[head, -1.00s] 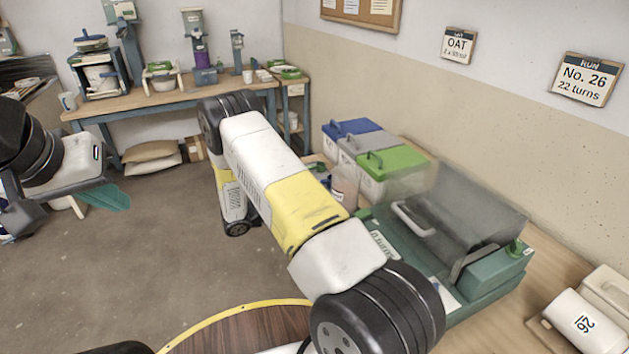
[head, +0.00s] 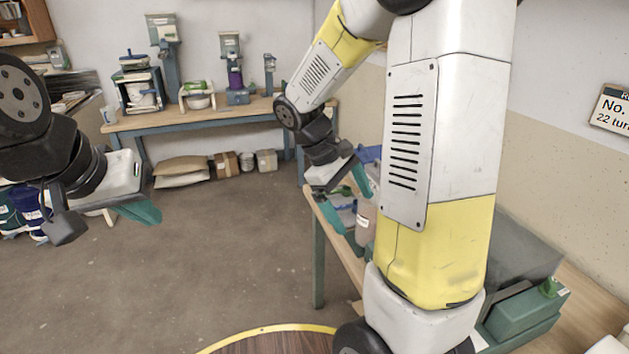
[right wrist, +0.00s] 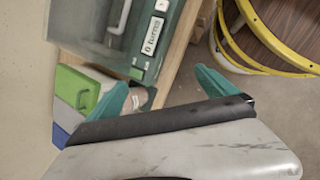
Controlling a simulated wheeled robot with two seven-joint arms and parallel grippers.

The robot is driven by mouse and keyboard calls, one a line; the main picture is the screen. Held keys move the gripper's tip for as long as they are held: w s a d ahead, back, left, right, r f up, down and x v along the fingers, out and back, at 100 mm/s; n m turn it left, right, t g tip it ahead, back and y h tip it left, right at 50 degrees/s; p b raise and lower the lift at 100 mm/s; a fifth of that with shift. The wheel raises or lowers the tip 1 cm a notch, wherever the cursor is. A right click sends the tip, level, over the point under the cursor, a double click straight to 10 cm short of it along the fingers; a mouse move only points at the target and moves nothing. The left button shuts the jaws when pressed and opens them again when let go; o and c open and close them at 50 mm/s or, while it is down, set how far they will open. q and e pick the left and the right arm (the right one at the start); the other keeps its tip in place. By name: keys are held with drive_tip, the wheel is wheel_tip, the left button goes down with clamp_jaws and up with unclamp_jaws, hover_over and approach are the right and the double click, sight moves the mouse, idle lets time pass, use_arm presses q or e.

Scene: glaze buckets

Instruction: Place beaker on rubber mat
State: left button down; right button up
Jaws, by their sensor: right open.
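A pinkish container (head: 366,224), which looks like the beaker, stands on the right-hand bench and is partly hidden by my right arm. My right gripper (head: 356,212) is open, with its teal fingers lowered close to the container's left side. In the right wrist view the fingers (right wrist: 162,78) are spread, and part of a pinkish-grey round thing (right wrist: 141,98) shows beside the left finger. I cannot tell whether they touch. My left gripper (head: 150,214) hangs over the floor at the left; its jaw opening is unclear. I cannot make out the rubber mat.
A green machine (head: 525,318) with a grey cover stands on the right-hand bench; its counter panel (right wrist: 152,36) shows in the right wrist view. A green-lidded box (right wrist: 78,90) is beside it. A back bench (head: 215,115) holds several devices. The middle floor is clear.

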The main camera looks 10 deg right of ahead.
drive_tip(key=s+a+r+m+t+y, duration=0.6)
drive_tip(key=s+a+r+t+y, duration=0.1)
drive_tip(key=s+r, duration=0.3)
drive_tip(key=shift+a+r+t, duration=0.5)
drive_tip(key=shift+a+r, duration=0.15)
drive_tip(key=shift+r, duration=0.15)
